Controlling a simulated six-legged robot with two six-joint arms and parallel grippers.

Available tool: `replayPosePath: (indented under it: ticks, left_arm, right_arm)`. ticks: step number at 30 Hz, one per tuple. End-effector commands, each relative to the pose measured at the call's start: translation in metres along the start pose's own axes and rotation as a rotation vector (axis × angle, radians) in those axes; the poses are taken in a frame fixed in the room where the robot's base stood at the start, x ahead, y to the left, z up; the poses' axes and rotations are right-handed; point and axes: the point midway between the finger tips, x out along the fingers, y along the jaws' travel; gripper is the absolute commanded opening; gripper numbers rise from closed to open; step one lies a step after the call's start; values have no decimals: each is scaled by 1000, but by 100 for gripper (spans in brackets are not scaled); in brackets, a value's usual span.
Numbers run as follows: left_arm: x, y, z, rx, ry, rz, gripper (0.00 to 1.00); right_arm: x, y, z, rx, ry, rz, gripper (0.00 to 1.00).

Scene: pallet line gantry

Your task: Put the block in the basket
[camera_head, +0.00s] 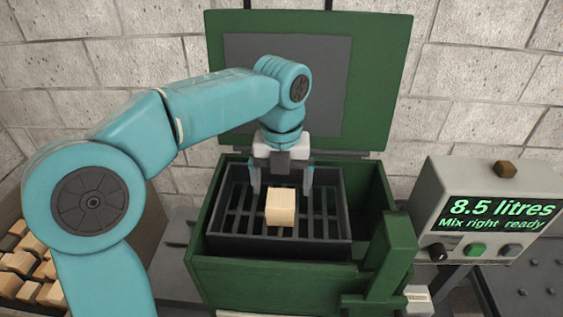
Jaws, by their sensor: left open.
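A pale wooden block (281,208) sits inside the dark slotted basket (228,243), near its middle. The basket is set in a green open-topped box. My left gripper (281,182) points down over the basket, with its fingers apart on either side above the block. It is open, and the block rests below and in front of it on the slats. My right gripper is not in this view.
The green box (235,280) has its lid (385,75) raised behind it. A bin of several wooden blocks (25,265) is at left, partly behind my arm.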

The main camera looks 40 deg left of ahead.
Motion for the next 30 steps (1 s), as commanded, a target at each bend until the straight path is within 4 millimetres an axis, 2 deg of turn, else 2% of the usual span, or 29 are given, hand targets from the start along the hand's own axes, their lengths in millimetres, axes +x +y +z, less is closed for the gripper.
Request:
replayPosePath:
  ticks: [1, 3, 9, 30]
  left_arm:
    - [-14, -1, 1, 0, -3, -2, 91]
    - [-27, 0, 0, 0, -2, -2, 91]
    - [-50, 0, 0, 1, 0, 0, 91]
    - [-54, 0, 0, 0, 1, 1, 91]
  right_arm:
    - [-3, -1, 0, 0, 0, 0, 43]
    - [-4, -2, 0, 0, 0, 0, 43]
    - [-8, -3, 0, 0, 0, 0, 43]
    - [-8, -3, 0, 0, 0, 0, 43]
